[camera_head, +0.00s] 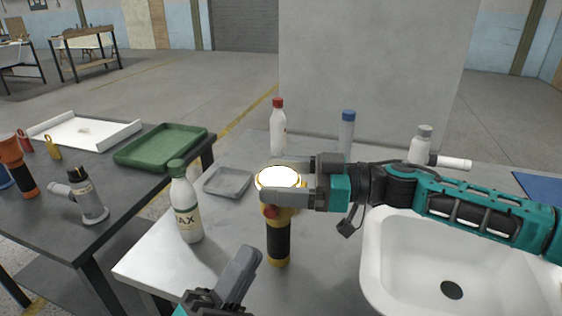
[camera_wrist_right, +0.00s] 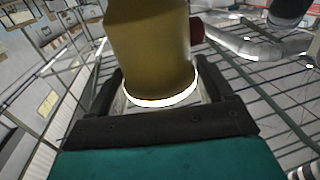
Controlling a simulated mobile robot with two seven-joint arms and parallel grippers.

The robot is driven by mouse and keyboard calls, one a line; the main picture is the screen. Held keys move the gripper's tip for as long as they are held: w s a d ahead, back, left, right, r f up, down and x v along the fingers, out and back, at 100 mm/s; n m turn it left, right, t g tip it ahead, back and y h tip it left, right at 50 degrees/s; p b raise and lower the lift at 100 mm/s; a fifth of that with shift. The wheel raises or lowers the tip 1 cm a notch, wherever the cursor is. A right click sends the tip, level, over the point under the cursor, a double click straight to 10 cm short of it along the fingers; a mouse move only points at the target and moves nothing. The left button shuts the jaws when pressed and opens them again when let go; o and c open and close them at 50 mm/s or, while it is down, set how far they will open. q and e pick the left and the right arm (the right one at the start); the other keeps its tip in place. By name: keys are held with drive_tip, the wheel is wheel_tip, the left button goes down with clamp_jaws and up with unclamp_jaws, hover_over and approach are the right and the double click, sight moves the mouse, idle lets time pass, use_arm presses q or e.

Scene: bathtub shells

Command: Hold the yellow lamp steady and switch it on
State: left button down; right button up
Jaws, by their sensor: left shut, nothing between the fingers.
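The yellow lamp (camera_head: 279,245) stands upright at the middle of the grey table, with a black grip and a red button on its yellow body. Its round face glows white, and a bright rim shows in the right wrist view (camera_wrist_right: 160,100). My right gripper (camera_head: 272,179) has one finger on each side of the lamp's head and is shut on it. My left gripper (camera_head: 246,258) is shut and empty, in front of the lamp to the lower left, apart from it. Whether the lamp's base touches the table is hard to tell.
A white bottle (camera_head: 184,208) stands left of the lamp, near a grey tray (camera_head: 228,181). A red-capped bottle (camera_head: 278,135) and a blue-capped bottle (camera_head: 347,133) stand behind. A white sink (camera_head: 455,255) fills the right. A dark table (camera_head: 120,200) at left holds a green tray (camera_head: 160,147).

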drive_tip(key=o, duration=0.3)
